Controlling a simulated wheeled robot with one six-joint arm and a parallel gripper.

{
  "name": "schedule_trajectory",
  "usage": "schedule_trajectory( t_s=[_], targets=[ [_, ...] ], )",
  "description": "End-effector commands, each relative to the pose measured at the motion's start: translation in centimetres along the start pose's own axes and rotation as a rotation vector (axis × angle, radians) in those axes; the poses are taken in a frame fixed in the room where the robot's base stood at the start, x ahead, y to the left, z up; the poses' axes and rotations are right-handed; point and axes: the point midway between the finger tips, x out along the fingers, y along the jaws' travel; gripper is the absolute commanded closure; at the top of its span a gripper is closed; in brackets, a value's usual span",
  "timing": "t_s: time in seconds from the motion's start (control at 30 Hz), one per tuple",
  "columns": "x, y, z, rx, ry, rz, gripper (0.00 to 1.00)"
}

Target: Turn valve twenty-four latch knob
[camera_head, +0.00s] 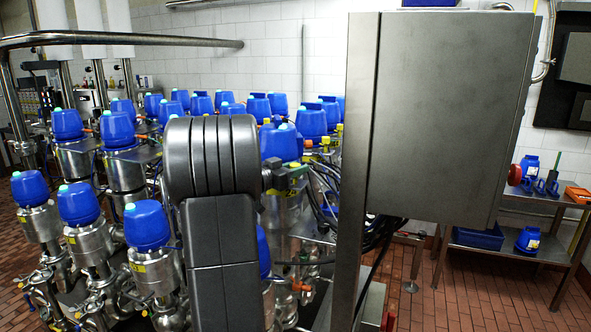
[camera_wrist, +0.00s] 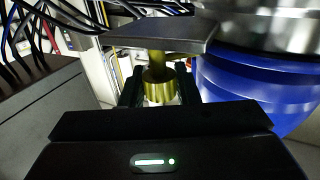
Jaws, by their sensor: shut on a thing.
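In the wrist view a brass-coloured ribbed knob (camera_wrist: 159,88) hangs on a short stem below a flat grey plate (camera_wrist: 165,34). My gripper (camera_wrist: 157,90) has a dark finger on each side of the knob and is shut on it. A blue valve cap (camera_wrist: 262,90) with a shiny metal body above it fills the right side, close to the gripper. A blue-capped valve (camera_head: 282,143) shows just right of the arm.
Rows of blue-capped valves (camera_head: 146,226) crowd the left and middle. A large grey cabinet (camera_head: 445,110) on a post stands close at the right. Dark cables (camera_wrist: 35,30) hang at the wrist view's upper left. A metal bench (camera_head: 540,205) stands far right, with open tiled floor before it.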

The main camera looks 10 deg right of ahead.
Motion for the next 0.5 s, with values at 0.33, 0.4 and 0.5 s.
schedule_trajectory(
  t_s=[0.33,0.4,0.5],
  targets=[
    [0.0,0.01,0.0,0.0,0.0,0.0,0.63],
    [0.0,0.01,0.0,0.0,0.0,0.0,0.63],
    [0.0,0.01,-0.01,0.0,0.0,0.0,0.63]
  ],
)
